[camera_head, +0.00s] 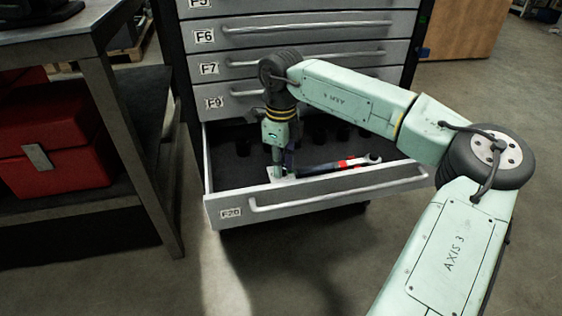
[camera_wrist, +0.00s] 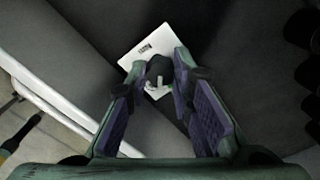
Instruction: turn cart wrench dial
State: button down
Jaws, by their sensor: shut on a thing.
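The dial (camera_wrist: 158,68) is a small dark knob with a pale mark, set on a white plate (camera_wrist: 133,58) that carries a small printed label. The plate lies inside the open bottom drawer (camera_head: 300,205), near its front wall, and a bit of it shows in the head view (camera_head: 272,176). My gripper (camera_wrist: 160,72) points down into the drawer with its purple-padded fingers on either side of the dial, shut on it. In the head view my gripper (camera_head: 282,165) hides most of the plate and the dial.
The drawer's front wall with its long handle (camera_head: 340,190) is close to my gripper. Several dark round holders (camera_head: 343,133) stand at the drawer's back. Closed drawers (camera_head: 300,65) rise behind. A workbench (camera_head: 85,50) with red boxes (camera_head: 60,150) stands at left.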

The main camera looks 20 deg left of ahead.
jog(key=shift+m, duration=2)
jog(key=c, duration=1.4)
grip_release()
notch_tip(320, 180, up, 12)
jog(key=shift+r, duration=0.1)
